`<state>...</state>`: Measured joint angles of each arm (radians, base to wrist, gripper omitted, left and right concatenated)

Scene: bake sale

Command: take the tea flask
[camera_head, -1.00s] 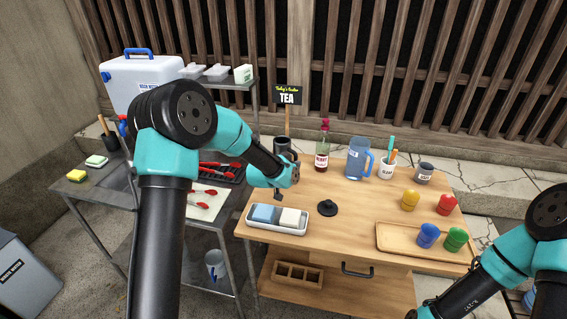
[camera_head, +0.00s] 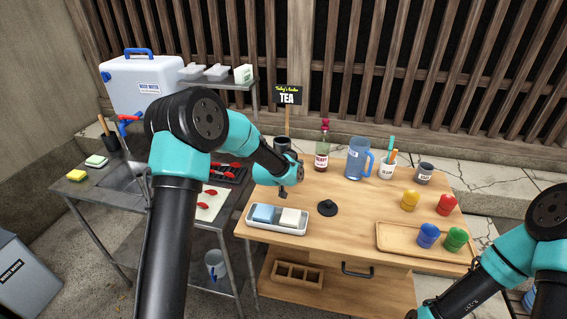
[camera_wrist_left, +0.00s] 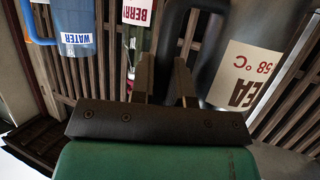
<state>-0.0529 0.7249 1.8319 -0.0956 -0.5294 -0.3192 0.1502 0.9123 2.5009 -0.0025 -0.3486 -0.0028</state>
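The tea flask (camera_head: 282,145) is dark grey and stands at the back left of the wooden table, its lower part hidden behind my left arm. In the left wrist view the flask (camera_wrist_left: 262,50) is large at the right, upside down in the picture, with a cream label reading "58 °C". Its dark handle (camera_wrist_left: 170,45) comes down behind the gap between my left fingers. My left gripper (camera_wrist_left: 164,80) has its fingers apart; I cannot tell whether the handle is between them or just beyond. My right gripper is out of view; only its arm shows at bottom right.
A berry bottle (camera_head: 322,152) and a blue water jug (camera_head: 357,160) stand right of the flask. A black lid-like piece (camera_head: 328,208) and a white tray (camera_head: 262,225) with blocks lie in front. A tea sign (camera_head: 288,97) rises behind. The table's middle is mostly clear.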

